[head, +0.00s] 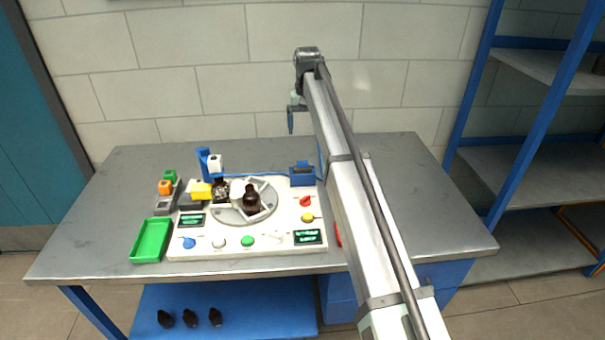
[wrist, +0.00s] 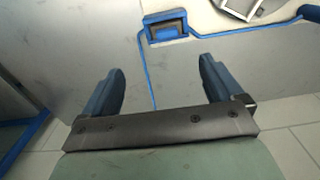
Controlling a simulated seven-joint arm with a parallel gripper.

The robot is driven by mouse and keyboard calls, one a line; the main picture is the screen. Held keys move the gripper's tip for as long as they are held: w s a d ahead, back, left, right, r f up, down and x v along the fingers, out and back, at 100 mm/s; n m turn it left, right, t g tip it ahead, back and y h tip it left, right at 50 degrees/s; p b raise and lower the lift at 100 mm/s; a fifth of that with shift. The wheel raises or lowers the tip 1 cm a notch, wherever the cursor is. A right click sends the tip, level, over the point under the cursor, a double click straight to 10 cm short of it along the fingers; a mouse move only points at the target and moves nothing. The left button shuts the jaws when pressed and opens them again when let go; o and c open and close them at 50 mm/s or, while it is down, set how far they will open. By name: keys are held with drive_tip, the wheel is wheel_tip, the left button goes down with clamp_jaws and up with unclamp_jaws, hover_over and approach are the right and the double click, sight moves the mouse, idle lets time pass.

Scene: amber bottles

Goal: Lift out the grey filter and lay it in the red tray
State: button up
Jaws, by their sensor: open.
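I cannot pick out the grey filter for sure. A blue box-like holder (head: 302,178) stands at the back right of the white machine; it also shows in the wrist view (wrist: 166,36), with a dark grey edge around its opening. I cannot tell whether that grey part is the filter. A small red edge (head: 338,235), perhaps the red tray, shows just right of the machine, mostly hidden behind my arm. My gripper (head: 291,121) is raised above the back of the table, apart from the holder. Its blue fingers are wide apart and empty in the wrist view (wrist: 158,68).
The white machine (head: 180,246) carries a grey turntable (head: 232,215) with amber bottles, knobs and displays. A green tray (head: 151,240) lies at its left. Several dark bottles (head: 189,318) stand on the blue lower shelf. The table (head: 400,180) is clear at the right.

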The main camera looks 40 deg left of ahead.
sight(302, 162)
drive_tip(key=f, duration=0.8)
drive_tip(key=shift+s+a+f, duration=0.3)
drive_tip(key=shift+s, duration=0.1)
drive_tip(key=shift+s+f, duration=0.2)
drive_tip(key=shift+f, duration=2.3)
drive_tip(key=c, duration=1.1)
drive_tip(key=shift+c, duration=0.2)
